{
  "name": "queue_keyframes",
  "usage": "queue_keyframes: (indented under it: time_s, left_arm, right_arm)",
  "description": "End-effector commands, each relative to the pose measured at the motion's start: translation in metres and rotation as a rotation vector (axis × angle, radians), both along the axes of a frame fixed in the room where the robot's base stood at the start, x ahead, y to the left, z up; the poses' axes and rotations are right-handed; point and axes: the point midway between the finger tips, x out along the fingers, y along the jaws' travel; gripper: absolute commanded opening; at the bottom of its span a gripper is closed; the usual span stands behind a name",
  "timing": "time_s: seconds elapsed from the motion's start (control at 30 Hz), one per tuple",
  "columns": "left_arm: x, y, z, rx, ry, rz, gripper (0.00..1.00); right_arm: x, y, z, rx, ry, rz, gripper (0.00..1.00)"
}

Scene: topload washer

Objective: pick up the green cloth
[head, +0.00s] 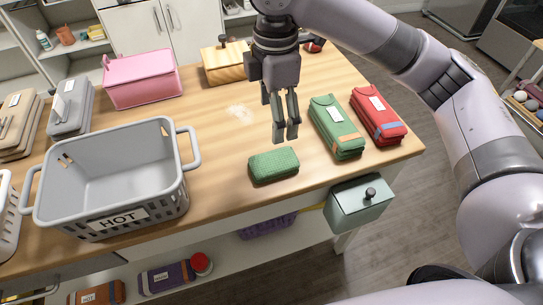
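A folded green cloth (273,166) lies on the wooden tabletop near its front edge, to the right of the grey basket. My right gripper (286,134) hangs above and just behind the cloth, fingers pointing down. Its fingers look close to each other and nothing shows between them. I cannot tell how wide the gap is from this angle. My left gripper does not show in the head view.
A grey basket (75,225) marked HOT stands to the left. A green pouch (337,128) and a red pouch (379,116) lie to the right. A pink box (143,80) and a wooden box (226,62) stand behind. A light green box (356,205) sits below the table's front edge.

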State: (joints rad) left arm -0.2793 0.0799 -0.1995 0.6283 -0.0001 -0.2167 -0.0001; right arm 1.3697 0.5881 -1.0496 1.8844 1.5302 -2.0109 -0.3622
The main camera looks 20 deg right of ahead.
Motion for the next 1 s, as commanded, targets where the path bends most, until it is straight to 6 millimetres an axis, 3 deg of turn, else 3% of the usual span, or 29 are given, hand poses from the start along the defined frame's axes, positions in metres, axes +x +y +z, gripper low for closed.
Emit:
queue_keyframes:
  time_s: [0.1, 0.23, 0.4, 0.6, 1.0]
  left_arm:
    - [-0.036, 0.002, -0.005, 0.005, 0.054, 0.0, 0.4]
    - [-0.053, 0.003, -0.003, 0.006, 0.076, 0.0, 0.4]
    - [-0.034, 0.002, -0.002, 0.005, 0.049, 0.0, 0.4]
    - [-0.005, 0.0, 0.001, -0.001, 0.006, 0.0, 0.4]
    - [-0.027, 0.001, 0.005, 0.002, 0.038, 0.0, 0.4]
  right_arm:
    - [-0.001, 0.0, -0.03, 0.001, 0.005, 0.0, 0.76]
    - [-0.001, 0.0, -0.057, 0.001, 0.004, 0.0, 0.76]
    - [0.0, 0.0, -0.085, 0.001, 0.002, -0.002, 0.76]
    - [0.0, 0.0, -0.099, 0.002, 0.0, 0.0, 0.76]
    - [0.002, 0.0, -0.147, 0.001, -0.001, 0.0, 0.76]
